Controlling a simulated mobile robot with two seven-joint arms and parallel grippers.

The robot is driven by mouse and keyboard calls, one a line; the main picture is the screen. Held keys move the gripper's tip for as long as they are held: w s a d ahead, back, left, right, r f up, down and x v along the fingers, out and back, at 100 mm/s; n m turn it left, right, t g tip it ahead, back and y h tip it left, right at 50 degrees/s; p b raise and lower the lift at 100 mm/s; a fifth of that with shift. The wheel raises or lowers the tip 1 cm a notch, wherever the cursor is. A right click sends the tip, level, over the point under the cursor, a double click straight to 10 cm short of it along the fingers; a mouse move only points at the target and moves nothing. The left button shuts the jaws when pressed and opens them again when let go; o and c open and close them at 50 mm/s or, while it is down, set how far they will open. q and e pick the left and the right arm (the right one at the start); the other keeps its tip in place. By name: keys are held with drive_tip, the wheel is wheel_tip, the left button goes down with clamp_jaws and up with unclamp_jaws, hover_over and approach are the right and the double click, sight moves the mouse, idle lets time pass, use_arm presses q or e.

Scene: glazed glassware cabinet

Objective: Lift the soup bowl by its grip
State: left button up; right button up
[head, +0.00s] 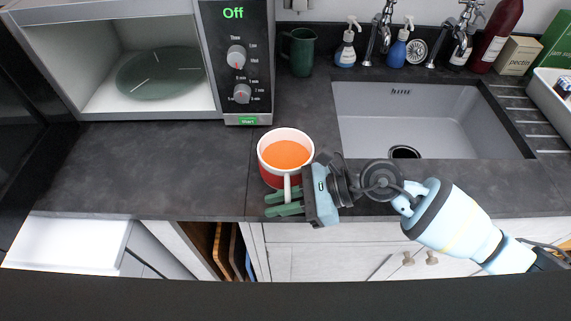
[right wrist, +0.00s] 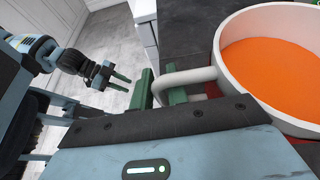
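The soup bowl (head: 269,171) is red outside with a white rim, full of orange soup. It stands upright on the dark counter between microwave and sink. Its pale grip (head: 287,185) points to the counter's front edge; the grip also shows in the right wrist view (right wrist: 192,77). My left gripper (right wrist: 123,82) is open and empty, away from the bowl, over the floor.
The microwave (head: 235,60) stands open at the left with a dark plate (head: 160,72) inside. A green mug (head: 300,52) stands behind the bowl. The sink (head: 430,115) is at the right. The counter left of the bowl is clear.

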drive_tip(key=shift+a, duration=0.1)
clamp_jaws()
idle(1.3)
drive_tip(key=shift+r, duration=0.15)
